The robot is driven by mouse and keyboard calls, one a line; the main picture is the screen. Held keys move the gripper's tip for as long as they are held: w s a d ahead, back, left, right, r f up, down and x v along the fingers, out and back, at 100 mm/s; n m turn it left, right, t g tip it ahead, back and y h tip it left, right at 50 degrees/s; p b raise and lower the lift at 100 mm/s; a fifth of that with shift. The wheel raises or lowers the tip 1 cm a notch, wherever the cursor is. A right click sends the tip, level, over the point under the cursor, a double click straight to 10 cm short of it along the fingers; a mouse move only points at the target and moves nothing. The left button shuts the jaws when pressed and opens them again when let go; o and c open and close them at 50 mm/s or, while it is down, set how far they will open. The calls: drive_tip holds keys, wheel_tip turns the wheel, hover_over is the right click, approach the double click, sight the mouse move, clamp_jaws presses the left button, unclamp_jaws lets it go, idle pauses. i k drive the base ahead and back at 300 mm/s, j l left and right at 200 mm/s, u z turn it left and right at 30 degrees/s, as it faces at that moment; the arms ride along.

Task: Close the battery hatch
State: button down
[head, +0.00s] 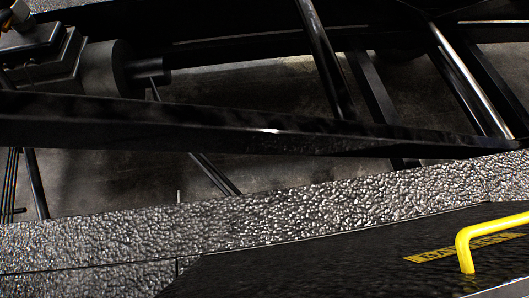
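A dark, flat panel that looks like the battery hatch (330,268) lies at the lower right of the head view, cut off by the frame edges. It bears a yellow label (440,252) with partly hidden dark lettering. A bent yellow handle (467,249) rises from the panel in front of the label. The panel's upper edge runs along textured grey metal. I cannot tell from this view whether it is fully seated. My gripper is not in view.
A textured metal ledge (300,213) crosses the picture above the panel. Behind it, a long black beam (230,128) and slanted bars (325,58) span an open frame over grey floor. A dark cylindrical unit (105,70) sits at the upper left.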

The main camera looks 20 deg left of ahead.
sight(482, 250)
drive_tip(key=k+l+u, duration=0.3)
drive_tip(key=l+u, duration=0.15)
drive_tip(key=k+l+u, duration=0.3)
drive_tip(key=u, duration=0.2)
drive_tip(key=k+l+u, duration=0.15)
drive_tip(key=k+u, duration=0.3)
